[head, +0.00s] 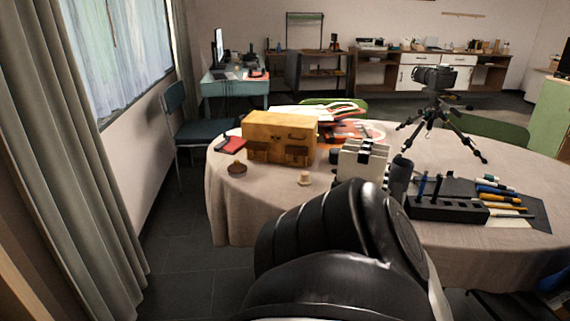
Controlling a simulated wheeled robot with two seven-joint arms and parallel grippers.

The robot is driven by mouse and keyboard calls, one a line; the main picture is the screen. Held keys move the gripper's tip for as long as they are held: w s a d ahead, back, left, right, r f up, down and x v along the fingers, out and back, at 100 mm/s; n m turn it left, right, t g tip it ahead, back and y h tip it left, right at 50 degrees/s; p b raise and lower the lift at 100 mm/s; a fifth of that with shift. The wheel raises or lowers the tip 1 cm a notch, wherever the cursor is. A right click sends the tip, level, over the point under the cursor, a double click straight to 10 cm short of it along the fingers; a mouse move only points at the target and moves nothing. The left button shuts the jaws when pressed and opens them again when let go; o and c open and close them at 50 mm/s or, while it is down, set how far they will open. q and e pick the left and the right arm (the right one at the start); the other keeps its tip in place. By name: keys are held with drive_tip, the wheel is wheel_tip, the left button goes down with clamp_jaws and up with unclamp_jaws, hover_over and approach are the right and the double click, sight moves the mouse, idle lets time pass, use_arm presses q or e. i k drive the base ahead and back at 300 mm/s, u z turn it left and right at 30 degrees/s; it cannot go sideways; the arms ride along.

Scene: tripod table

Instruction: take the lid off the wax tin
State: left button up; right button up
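No thing in the head view is plainly a wax tin with a lid. My black arm rises from the bottom middle, seemingly the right arm. Its white and black gripper (363,160) is over the table, right of the cream thing and apart from it. Its fingertips cannot be made out. My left gripper is not seen.
A yellow-brown case (280,137) stands behind the small things, with a dark red item (230,144) beside it. A black tool holder (446,209) and pens (497,188) lie at the right. A camera tripod (434,122) stands behind on the clothed table (270,207).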

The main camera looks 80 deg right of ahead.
sight(236, 169)
drive_tip(key=z, duration=2.2)
